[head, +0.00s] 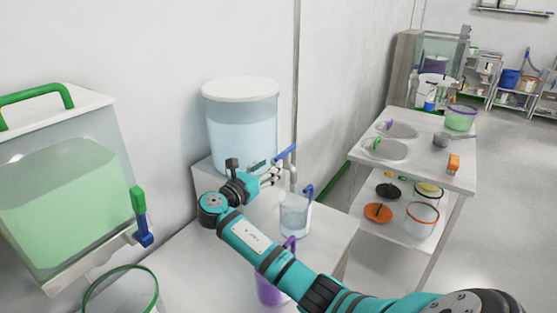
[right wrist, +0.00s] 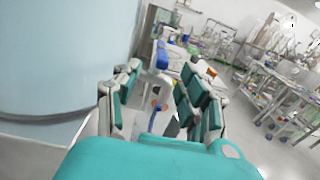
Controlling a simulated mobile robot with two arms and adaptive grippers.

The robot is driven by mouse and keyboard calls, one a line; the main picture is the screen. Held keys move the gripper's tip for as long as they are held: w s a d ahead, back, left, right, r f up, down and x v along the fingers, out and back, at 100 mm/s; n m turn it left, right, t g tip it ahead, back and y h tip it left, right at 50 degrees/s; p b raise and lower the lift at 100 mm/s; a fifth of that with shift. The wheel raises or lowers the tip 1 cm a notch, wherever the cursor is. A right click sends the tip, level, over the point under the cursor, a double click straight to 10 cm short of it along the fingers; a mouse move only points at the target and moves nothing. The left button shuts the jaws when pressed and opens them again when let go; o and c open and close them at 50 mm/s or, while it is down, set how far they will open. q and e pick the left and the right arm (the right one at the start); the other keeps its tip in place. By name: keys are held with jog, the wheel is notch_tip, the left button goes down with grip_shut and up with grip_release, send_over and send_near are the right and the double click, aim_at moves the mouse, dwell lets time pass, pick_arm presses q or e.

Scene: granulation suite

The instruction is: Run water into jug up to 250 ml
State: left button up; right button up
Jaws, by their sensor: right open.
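A clear jug (head: 294,220) with a blue handle stands upright on the white bench, under the tap of the water tank (head: 241,135). Its lower part has a pale blue tint; I cannot read any level marks. The tap has a blue lever (head: 286,152), pointing up and right, and a pale spout. My right gripper (head: 276,174) is open beside the tap, just left of the lever and spout. In the right wrist view the lever (right wrist: 162,56) shows beyond and between the open fingers (right wrist: 160,100); contact is not visible. My left gripper is out of view.
A tank of green liquid (head: 65,200) with a green-and-blue tap stands at left. A green-rimmed container (head: 120,292) and a purple jug (head: 270,290) are near the front, the latter partly behind my arm. A white table (head: 420,150) with containers stands at right, beyond a floor gap.

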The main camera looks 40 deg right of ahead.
jog(key=shift+v, duration=1.45)
